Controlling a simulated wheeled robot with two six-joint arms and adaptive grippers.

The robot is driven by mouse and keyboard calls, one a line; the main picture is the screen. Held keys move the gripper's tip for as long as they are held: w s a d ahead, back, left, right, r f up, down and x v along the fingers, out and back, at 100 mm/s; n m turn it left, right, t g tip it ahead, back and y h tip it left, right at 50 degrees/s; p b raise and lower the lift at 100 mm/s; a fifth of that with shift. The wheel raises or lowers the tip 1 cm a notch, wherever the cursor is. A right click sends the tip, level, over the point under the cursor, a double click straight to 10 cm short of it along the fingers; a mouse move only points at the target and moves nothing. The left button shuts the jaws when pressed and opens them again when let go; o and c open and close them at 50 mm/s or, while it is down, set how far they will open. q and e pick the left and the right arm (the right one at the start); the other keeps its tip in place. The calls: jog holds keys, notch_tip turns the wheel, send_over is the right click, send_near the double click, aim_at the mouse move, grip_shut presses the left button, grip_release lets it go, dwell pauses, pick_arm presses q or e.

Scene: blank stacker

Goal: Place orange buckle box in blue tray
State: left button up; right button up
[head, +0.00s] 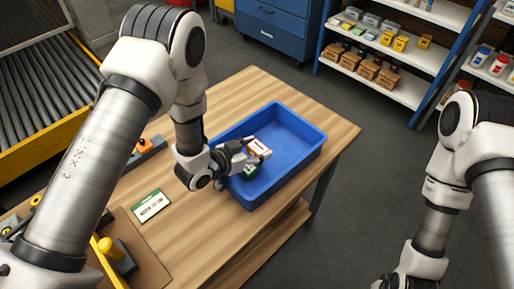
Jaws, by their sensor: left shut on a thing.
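The blue tray (312,143) sits on the wooden table, near its far right corner. My left gripper (249,153) is over the left part of the tray and is shut on the orange buckle box (259,146), a small orange and white box. The fingers hide part of the box. I cannot tell whether the box touches the tray floor. My right arm is at the right edge, away from the table, and its gripper is out of the picture.
A green item (250,173) lies in the tray, below the gripper. A green and white card (150,206) lies on the table (190,240) left of the tray. An orange and dark item (150,147) is behind my left arm. The tray's right half is empty.

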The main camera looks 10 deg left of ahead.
pick_arm(q)
jog(key=shift+f, duration=0.45)
jog(key=shift+s+a, duration=0.1)
jog(key=shift+s, duration=0.05)
jog(key=shift+f+b, duration=0.5)
jog(key=shift+f, duration=0.1)
jog(key=o, duration=1.3)
jog(key=shift+r, duration=0.1)
